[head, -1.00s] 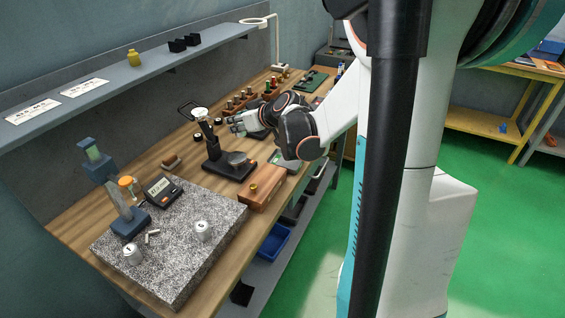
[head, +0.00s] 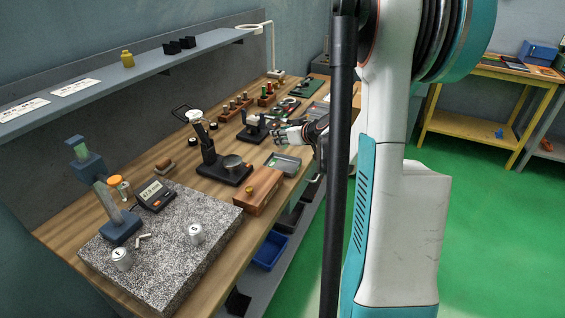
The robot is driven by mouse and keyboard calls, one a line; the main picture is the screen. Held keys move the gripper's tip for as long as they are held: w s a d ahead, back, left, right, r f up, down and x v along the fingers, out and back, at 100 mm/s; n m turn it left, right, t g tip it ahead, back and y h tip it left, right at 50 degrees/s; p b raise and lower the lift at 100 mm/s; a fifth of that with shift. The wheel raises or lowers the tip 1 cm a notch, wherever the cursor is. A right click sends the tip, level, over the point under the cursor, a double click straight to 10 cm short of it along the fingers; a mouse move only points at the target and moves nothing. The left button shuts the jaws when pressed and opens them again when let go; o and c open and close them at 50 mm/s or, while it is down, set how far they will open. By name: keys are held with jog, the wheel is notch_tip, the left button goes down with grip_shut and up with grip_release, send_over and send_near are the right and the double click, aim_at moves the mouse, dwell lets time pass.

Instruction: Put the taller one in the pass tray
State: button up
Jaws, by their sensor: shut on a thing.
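My gripper (head: 279,136) is over the workbench, its fingers pointing left. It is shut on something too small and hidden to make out. A grey shallow tray (head: 272,163) lies on the bench in front of and below it; I cannot read any pass label on it. Two metal cylinders with marked tops, one at the left (head: 121,260) and one at the right (head: 196,234), stand on the granite plate (head: 180,262). Small light pins (head: 143,238) lie between them. I cannot tell which piece the task calls the taller one.
A height gauge (head: 119,222) and a digital readout (head: 156,194) stand on the granite plate. Racks of small parts (head: 236,108) stand behind. A blue bin (head: 270,250) is below.

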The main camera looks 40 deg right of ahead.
notch_tip(320, 180, down, 8)
jog(key=b, duration=0.2)
jog(key=shift+f+b, duration=0.25)
jog(key=shift+b, duration=0.15)
jog(key=shift+f, duration=0.2)
jog(key=o, duration=0.8)
jog(key=shift+r, duration=0.1)
jog(key=shift+o, duration=0.2)
jog(key=shift+r, duration=0.1)
jog(key=shift+s+r, duration=0.15)
jog(key=shift+r, duration=0.05)
jog(key=p+v, duration=0.3)
jog(key=v, duration=0.8)
jog(key=shift+s+p, duration=0.3)
jog(key=shift+a, duration=0.1)
